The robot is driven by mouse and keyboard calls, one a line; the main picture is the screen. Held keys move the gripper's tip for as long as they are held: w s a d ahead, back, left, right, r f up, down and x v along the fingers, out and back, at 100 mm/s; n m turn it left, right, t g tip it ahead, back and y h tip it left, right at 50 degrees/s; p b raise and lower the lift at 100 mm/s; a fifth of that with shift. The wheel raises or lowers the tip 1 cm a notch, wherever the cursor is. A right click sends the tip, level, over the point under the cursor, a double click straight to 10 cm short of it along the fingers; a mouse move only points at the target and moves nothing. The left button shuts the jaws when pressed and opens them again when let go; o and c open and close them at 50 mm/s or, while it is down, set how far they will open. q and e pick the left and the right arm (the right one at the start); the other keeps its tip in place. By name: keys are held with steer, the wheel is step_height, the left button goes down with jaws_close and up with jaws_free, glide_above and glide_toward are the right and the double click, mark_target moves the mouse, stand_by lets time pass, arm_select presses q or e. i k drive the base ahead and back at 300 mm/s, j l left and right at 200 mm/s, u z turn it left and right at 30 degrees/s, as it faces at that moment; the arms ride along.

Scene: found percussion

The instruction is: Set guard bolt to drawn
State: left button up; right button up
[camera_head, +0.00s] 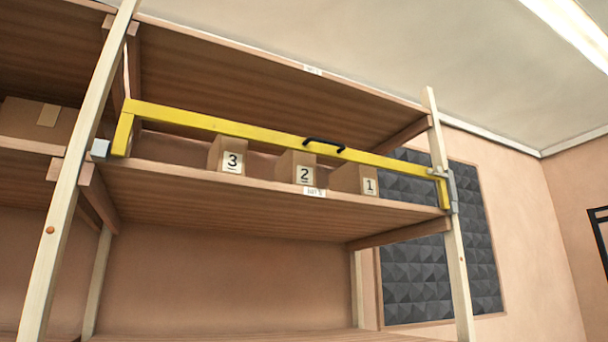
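A yellow guard bar (230,127) spans the front of the upper shelf, with a black handle (324,144) right of its middle. At its right end, by the right wooden post, is a grey metal fitting (452,190) that looks like the guard bolt. It is too small to tell whether it is drawn or shot. A light grey block (100,149) sits at the bar's left end, by the left post. Neither of my grippers is in view.
Boxes numbered 3 (232,161), 2 (304,173) and 1 (369,185) stand on the shelf (200,185) behind the bar. Wooden posts (72,200) flank the shelf. Dark foam panels (415,265) hang on the wall at right. The space below the shelf looks empty.

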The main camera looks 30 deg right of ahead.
mark_target(438, 171)
steer(key=z, duration=1.65)
